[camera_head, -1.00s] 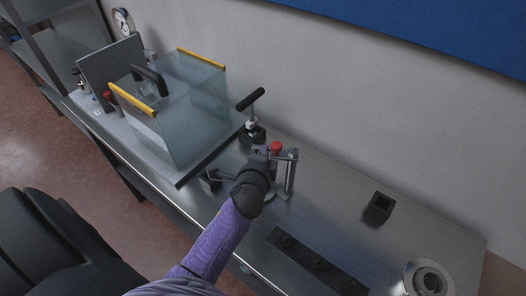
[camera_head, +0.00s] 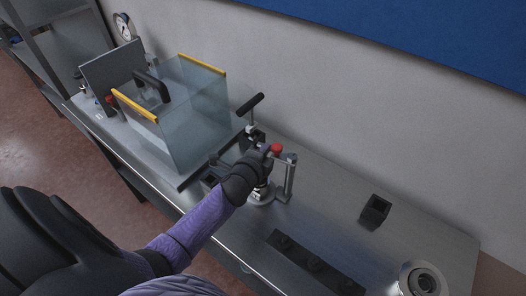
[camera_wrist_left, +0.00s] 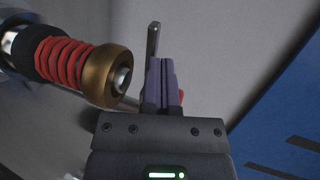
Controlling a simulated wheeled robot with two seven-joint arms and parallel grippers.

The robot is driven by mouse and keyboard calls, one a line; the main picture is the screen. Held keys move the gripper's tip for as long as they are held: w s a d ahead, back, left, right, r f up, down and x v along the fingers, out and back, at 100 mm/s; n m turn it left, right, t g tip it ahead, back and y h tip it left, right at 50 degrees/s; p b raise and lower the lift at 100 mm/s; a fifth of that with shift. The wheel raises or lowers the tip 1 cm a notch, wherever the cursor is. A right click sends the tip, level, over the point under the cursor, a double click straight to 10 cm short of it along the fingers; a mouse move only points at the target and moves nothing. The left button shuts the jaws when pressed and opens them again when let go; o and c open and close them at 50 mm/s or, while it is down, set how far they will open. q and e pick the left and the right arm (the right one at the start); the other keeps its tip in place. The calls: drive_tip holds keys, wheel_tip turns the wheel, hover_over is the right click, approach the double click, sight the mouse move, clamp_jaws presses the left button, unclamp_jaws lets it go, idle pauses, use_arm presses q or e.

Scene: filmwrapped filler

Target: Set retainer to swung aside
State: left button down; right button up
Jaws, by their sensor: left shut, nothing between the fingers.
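My left gripper (camera_head: 262,151) is beside the red knob at the fixture's top, shut and empty. In the left wrist view its purple fingers (camera_wrist_left: 161,82) are together. A ribbed red cylinder with a brass collar (camera_wrist_left: 107,75) is left of them, and a thin metal bar (camera_wrist_left: 153,40) lies beyond. Contact is unclear. My right gripper is out of view.
A clear-walled box with yellow edges (camera_head: 188,110) stands left of the fixture. A black T-handle (camera_head: 250,103) rises behind it. A black block (camera_head: 375,210), a dark strip (camera_head: 314,264) and a round metal fitting (camera_head: 425,281) are to the right. The wall is close behind.

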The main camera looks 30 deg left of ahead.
use_arm(q)
drive_tip(key=shift+w+a, duration=0.1)
drive_tip(key=shift+w, duration=0.8)
